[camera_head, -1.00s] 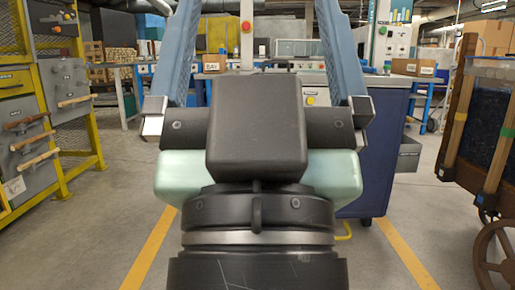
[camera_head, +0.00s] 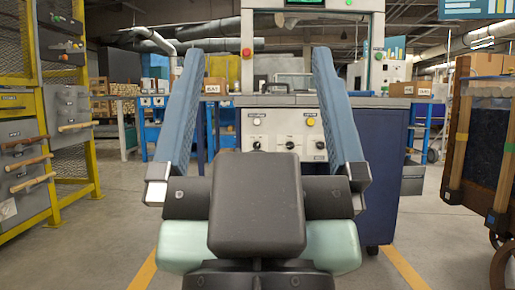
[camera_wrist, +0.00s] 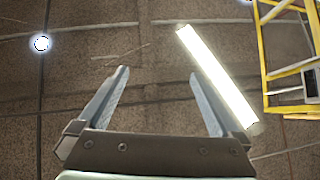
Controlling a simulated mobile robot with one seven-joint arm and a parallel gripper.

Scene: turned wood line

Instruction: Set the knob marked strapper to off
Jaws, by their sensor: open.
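A pale control panel (camera_head: 285,134) faces me on the front of the machine bench, seen between my fingers. A row of dark knobs sits low on it: a left knob (camera_head: 256,145), a middle knob (camera_head: 290,144) and a right knob (camera_head: 320,144). Their small markings are too blurred to read, so I cannot tell which is strapper or how each is set. My gripper (camera_head: 258,52) is open and empty, its two blue fingers pointing up, nearer to me than the panel. In the wrist view my gripper (camera_wrist: 159,73) is open against the ceiling.
A yellow button (camera_head: 310,122) sits above the knobs and a red button (camera_head: 247,53) on the machine's post. A dark blue cabinet (camera_head: 375,185) is at right of the panel. A yellow rack (camera_head: 50,150) stands left, a wooden cart (camera_head: 475,150) right. The floor between is clear.

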